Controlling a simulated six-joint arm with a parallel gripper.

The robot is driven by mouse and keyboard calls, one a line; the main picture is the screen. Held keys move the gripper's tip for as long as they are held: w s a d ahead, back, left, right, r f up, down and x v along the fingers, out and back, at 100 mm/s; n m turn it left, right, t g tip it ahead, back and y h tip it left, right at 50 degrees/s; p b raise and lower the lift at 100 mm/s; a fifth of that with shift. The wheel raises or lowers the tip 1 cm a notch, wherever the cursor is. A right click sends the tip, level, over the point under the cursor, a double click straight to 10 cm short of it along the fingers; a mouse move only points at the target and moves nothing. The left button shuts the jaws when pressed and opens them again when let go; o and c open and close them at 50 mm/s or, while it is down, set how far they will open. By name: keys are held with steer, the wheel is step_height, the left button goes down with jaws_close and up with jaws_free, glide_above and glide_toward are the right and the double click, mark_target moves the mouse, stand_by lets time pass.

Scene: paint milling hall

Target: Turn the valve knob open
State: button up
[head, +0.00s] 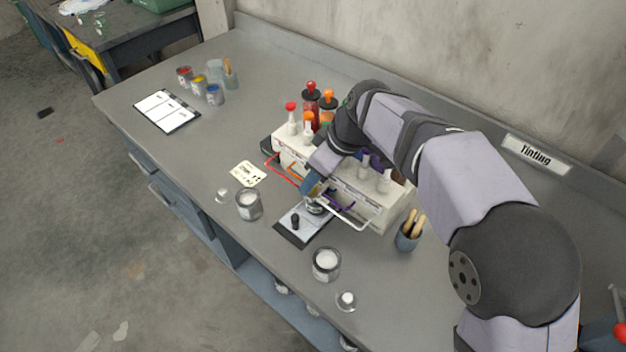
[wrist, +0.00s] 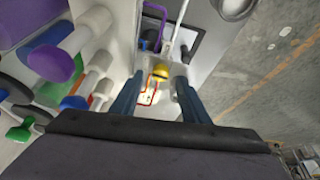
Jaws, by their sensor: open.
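A row of valve knobs in several colours sits on pale fittings of the white dispenser block (head: 370,204). In the wrist view a purple knob (wrist: 50,64) and a green knob (wrist: 18,134) are at the left. A yellow knob (wrist: 160,71) shows in the gap between my two fingers, and I cannot tell whether they touch it. My gripper (wrist: 158,84) is open, with a finger on each side of that gap. In the head view my gripper (head: 309,187) is low at the front of the dispenser, and my arm hides the block's middle.
Coloured bottles (head: 312,97) stand at the dispenser's back. A dark-edged plate (head: 290,234) lies in front. Open cans (head: 248,206) (head: 326,265) and a brush cup (head: 408,238) are nearby. A card (head: 248,174) lies to the left.

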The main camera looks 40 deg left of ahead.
steer(key=v, duration=0.5)
steer(key=shift+r+b, duration=0.15)
steer(key=shift+b, duration=0.25)
steer(key=shift+c, duration=0.7)
